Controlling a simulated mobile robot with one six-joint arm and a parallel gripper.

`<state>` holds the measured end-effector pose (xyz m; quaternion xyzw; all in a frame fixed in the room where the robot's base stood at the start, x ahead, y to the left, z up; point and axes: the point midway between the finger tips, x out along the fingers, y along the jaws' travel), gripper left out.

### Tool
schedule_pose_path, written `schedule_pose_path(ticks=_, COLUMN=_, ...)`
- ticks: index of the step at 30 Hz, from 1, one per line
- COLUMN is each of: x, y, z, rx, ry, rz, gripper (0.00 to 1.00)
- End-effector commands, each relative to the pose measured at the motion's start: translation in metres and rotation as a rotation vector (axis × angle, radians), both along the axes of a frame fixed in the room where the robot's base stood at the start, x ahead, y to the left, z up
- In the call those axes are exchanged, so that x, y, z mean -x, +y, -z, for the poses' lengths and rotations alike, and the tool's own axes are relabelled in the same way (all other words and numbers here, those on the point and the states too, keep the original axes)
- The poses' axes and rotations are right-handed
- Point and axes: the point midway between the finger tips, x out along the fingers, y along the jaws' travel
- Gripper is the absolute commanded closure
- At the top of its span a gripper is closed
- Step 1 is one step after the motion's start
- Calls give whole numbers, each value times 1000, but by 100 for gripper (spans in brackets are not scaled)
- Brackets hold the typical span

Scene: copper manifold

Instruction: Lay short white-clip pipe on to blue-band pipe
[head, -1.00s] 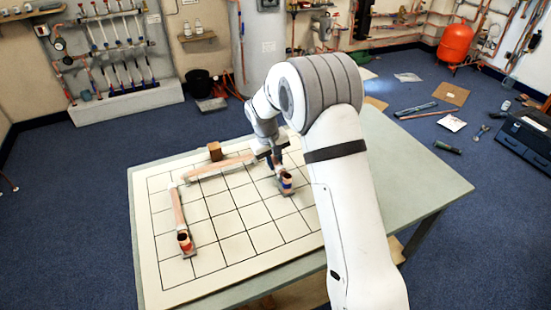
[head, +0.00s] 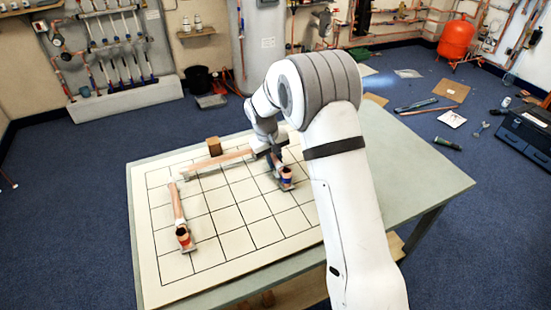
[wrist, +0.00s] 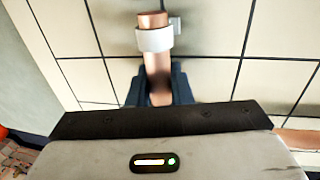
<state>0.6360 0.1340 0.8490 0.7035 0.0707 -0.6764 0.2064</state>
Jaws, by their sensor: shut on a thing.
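The short white-clip pipe is a copper tube (wrist: 157,72) with a white clip (wrist: 154,40) around it, in the wrist view. My gripper (wrist: 156,88) is shut on this pipe, with dark fingers on both sides. In the head view my gripper (head: 272,154) is low over the far right part of the gridded board. The blue-band pipe end (head: 286,179) stands just in front of it. My arm hides much of this area, so I cannot tell whether the held pipe touches the blue-band piece.
A long copper pipe (head: 218,163) runs across the board's far side. Another (head: 178,203) runs down the left to a red-band end (head: 184,237). The board's front middle (head: 235,245) is clear.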

Motion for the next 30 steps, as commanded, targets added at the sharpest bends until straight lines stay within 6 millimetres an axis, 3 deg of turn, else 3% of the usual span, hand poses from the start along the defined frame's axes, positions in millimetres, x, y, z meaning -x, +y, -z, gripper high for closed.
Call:
schedule_pose_path(ticks=3, x=0, y=0, z=2, rx=0, ry=0, rz=0, gripper=100)
schedule_pose_path(ticks=4, x=0, y=0, z=2, rx=0, ry=0, rz=0, gripper=79)
schedule_pose_path(ticks=12, x=0, y=0, z=2, rx=0, ry=0, rz=-1, gripper=57)
schedule_pose_path(ticks=22, x=0, y=1, z=0, rx=0, ry=0, rz=-1, gripper=56)
schedule_pose_path(ticks=30, x=0, y=0, z=-21, rx=0, ry=-1, rz=-1, gripper=56)
